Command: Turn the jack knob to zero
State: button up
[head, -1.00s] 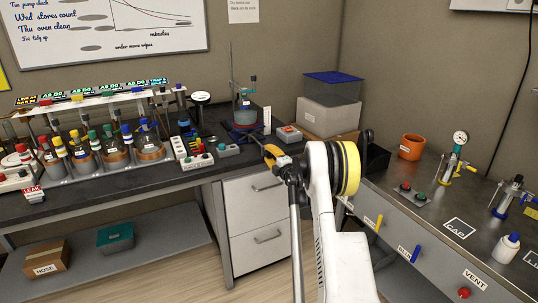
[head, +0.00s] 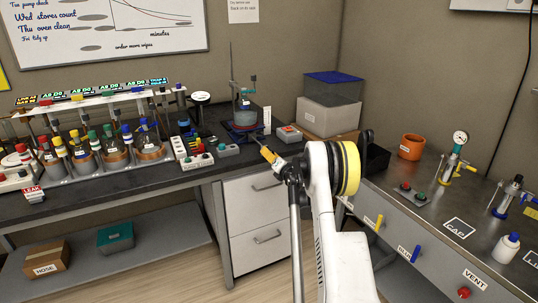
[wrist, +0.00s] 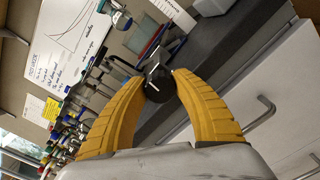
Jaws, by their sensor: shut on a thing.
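The jack (head: 240,138) stands on the dark bench by the corner, with a flask (head: 245,118) above it beside a thin upright rod. The jack knob (wrist: 160,84) is black and round with a pale mark on its face, and shows between my fingertips in the wrist view. My gripper (wrist: 161,80) has yellow fingers, shut on the knob from both sides. In the head view my gripper (head: 266,150) reaches to the front of the jack, and the knob is too small to make out there. A white upright scale (head: 267,120) stands right of the jack; its marks are unreadable.
A grey box with a red button (head: 288,134) sits right of the jack. A switch box (head: 228,150) and a white power strip (head: 190,153) lie to its left. White drawers (head: 258,205) are below the bench edge. A metal bench (head: 440,215) stands at right.

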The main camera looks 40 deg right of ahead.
jog(key=shift+n, duration=0.7)
jog(key=o, duration=1.2)
jog(key=v, duration=1.2)
